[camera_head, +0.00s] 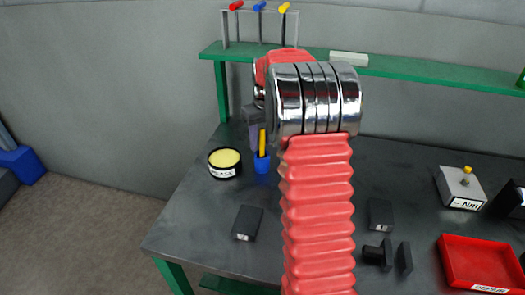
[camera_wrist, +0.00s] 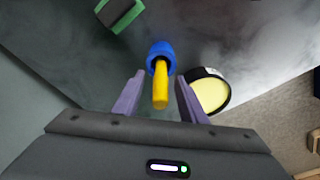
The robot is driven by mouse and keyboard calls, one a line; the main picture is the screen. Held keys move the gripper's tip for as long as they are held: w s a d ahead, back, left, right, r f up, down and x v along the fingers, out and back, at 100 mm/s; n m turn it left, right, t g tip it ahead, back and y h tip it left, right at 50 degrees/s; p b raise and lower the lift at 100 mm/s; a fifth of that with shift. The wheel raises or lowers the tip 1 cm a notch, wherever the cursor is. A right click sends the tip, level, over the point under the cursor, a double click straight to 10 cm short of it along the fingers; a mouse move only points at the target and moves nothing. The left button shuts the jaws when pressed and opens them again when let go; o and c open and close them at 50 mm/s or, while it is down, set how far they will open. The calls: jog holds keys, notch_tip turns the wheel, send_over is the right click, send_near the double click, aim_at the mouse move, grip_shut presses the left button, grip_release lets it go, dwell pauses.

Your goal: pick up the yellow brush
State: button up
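The yellow brush (camera_head: 262,141) stands upright in a blue cup (camera_head: 262,164) on the dark table, and only its yellow handle shows. In the wrist view, the brush handle (camera_wrist: 160,86) points toward the camera and the blue cup (camera_wrist: 160,53) lies beyond it. My gripper (camera_wrist: 159,77) is open, with one purple-grey finger on each side of the handle. A gap shows between the handle and each finger. In the head view, my gripper (camera_head: 257,128) is a grey shape above the cup, partly hidden by my arm.
A round black tin with yellow contents (camera_head: 225,162) stands left of the cup; it is close to the right finger in the wrist view (camera_wrist: 209,92). A dark block (camera_head: 247,222) lies in front. A green shelf (camera_head: 400,68) with a tool rack (camera_head: 225,30) runs behind. A red tray (camera_head: 480,262) is at right.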

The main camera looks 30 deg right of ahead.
jog(key=shift+c, duration=0.2)
dwell(0.3)
grip_shut()
